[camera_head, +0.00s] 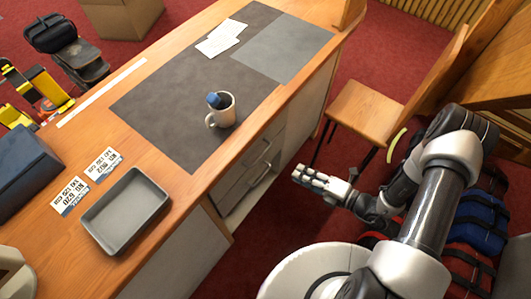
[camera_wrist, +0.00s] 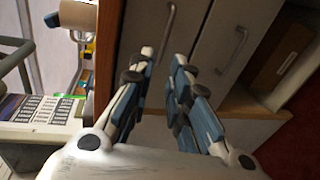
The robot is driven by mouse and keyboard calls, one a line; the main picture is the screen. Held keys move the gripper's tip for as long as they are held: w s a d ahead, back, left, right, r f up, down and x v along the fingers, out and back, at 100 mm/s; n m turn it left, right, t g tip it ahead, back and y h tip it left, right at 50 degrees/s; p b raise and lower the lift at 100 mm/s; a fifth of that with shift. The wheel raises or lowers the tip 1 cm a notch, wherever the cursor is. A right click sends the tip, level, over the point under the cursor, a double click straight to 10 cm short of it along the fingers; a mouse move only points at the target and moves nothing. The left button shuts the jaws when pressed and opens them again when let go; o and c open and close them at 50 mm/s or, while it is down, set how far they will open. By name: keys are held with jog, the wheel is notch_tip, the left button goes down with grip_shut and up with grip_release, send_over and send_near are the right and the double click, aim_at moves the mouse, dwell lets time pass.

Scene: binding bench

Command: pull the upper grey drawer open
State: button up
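The upper grey drawer (camera_head: 255,140) is in the desk's front in the head view and looks shut. Its bar handle (camera_head: 262,153) is on its face. In the wrist view, which is turned sideways, the upper drawer (camera_wrist: 140,22) is on the left, with its metal handle (camera_wrist: 172,18) beyond my fingertips. The lower drawer (camera_wrist: 222,30) is to its right, with its own handle (camera_wrist: 238,46). My gripper (camera_head: 306,175) is to the right of the drawers in the head view, apart from them. In the wrist view my gripper (camera_wrist: 163,62) is open, with nothing between its fingers.
The desk (camera_head: 195,185) holds a mug (camera_head: 227,110), papers (camera_head: 222,38), a dark mat (camera_head: 165,100) and a grey tray (camera_head: 125,210). An open compartment (camera_wrist: 285,55) is beside the lower drawer in the wrist view. A wooden chair (camera_head: 375,110) stands behind my arm. Red floor lies between.

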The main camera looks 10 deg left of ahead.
jog(key=b, duration=0.3)
send_near(262, 154)
jog(key=shift+m, duration=0.4)
jog(key=x, duration=1)
jog(key=shift+a+f, duration=0.1)
jog(key=shift+f, duration=0.2)
jog(key=shift+c, duration=0.2)
grip_shut()
